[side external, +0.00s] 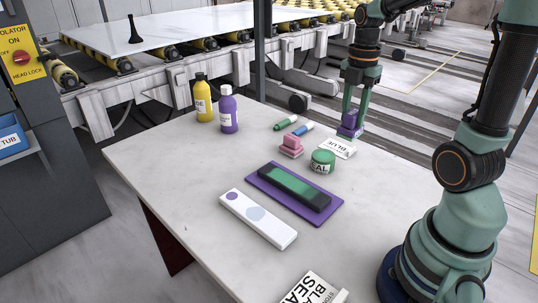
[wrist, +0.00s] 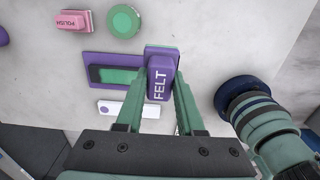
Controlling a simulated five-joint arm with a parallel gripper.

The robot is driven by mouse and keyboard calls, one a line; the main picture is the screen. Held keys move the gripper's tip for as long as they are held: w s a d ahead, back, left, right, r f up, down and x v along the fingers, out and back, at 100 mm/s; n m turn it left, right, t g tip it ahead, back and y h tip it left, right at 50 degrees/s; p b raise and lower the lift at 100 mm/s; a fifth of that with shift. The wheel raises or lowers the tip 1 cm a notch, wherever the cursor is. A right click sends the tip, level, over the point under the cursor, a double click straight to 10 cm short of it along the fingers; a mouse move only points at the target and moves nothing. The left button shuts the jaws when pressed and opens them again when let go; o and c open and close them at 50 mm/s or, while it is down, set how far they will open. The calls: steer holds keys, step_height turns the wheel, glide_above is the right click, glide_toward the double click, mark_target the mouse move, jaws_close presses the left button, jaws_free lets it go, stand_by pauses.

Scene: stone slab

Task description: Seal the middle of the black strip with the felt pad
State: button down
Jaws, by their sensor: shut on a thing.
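The black strip (side external: 322,201) lies on a purple mat (side external: 262,184) in the middle of the slab, with a green area over its middle. It also shows in the wrist view (wrist: 95,73). The felt pad (side external: 350,121) is a purple block, lettered FELT in the wrist view (wrist: 160,78). My gripper (side external: 349,126) is shut on it, with a finger on each side (wrist: 160,85). In the side view the pad is behind and right of the strip, near the slab's far right edge. Its height above the slab is hard to tell. In the wrist view it hides part of the mat.
A white bar (side external: 275,229) with two round spots lies in front of the mat. A green tub (side external: 322,162), pink polish block (side external: 291,146), two markers (side external: 286,122) and a BLUE card (side external: 342,149) sit behind it. Yellow (side external: 203,99) and purple (side external: 228,112) bottles stand at the back left.

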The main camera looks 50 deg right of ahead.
steer(key=shift+w+a+f, duration=0.7)
steer(key=shift+a+f, duration=1.05)
steer(key=shift+f, duration=0.3)
steer(key=shift+w+a+f, duration=0.75)
steer(key=shift+a+f, duration=0.95)
steer(key=shift+f, duration=0.4)
steer(key=shift+w+a+f, duration=0.7)
steer(key=shift+a+f, duration=1.05)
steer(key=shift+f, duration=0.3)
steer(key=shift+f, duration=0.95)
steer(key=shift+w, duration=0.1)
steer(key=shift+w, duration=0.3)
steer(key=shift+s+f, duration=0.35)
steer(key=shift+s, duration=0.25)
steer(key=shift+w+r, duration=0.2)
steer(key=shift+r, duration=2.95)
